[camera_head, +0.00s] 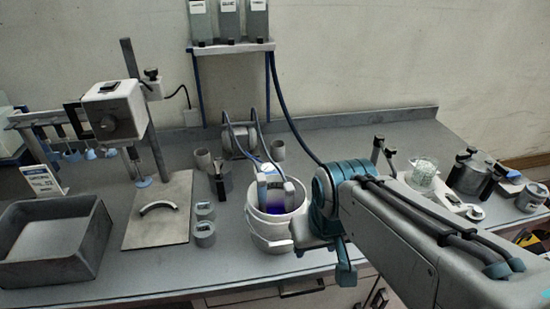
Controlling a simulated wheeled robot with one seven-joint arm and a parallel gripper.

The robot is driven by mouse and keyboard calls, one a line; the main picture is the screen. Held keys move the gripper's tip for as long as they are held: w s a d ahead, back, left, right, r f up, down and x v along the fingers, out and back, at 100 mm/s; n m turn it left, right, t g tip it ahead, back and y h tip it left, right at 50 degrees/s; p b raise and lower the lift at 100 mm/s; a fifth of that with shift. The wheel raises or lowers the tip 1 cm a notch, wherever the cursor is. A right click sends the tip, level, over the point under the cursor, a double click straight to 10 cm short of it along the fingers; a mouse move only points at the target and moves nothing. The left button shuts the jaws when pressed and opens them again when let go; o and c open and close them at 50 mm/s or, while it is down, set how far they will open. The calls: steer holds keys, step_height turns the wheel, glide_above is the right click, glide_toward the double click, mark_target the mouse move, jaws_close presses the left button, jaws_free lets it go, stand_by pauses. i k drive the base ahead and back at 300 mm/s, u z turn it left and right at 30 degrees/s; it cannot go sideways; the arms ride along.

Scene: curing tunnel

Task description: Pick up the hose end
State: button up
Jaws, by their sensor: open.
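A dark blue hose (290,115) hangs from the wall shelf and runs down to the right. Its lower part passes out of sight at my arm's wrist, so I cannot see its end there. Thinner blue hoses (266,148) loop between a spool-like unit on the bench and a grey device (272,187) in a white bucket with purple contents. I cannot tell which hose end is the one named. My gripper (345,272) shows only in part, below the teal wrist, near the bench's front edge right of the bucket. It is open, and I see nothing held in it.
The white bucket (270,238) stands close left of my wrist. A grey tray (55,245), a board with a handle (160,232) and a boxed instrument on a stand (114,110) are at left. A glass beaker (424,172) and a dark pot (475,175) stand right, beyond my arm.

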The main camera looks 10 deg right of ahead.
mark_target(289, 188)
steer(key=u, duration=1.85)
steer(key=k, duration=1.05)
steer(key=z, duration=0.75)
steer(key=i, duration=0.5)
steer(key=u, duration=0.05)
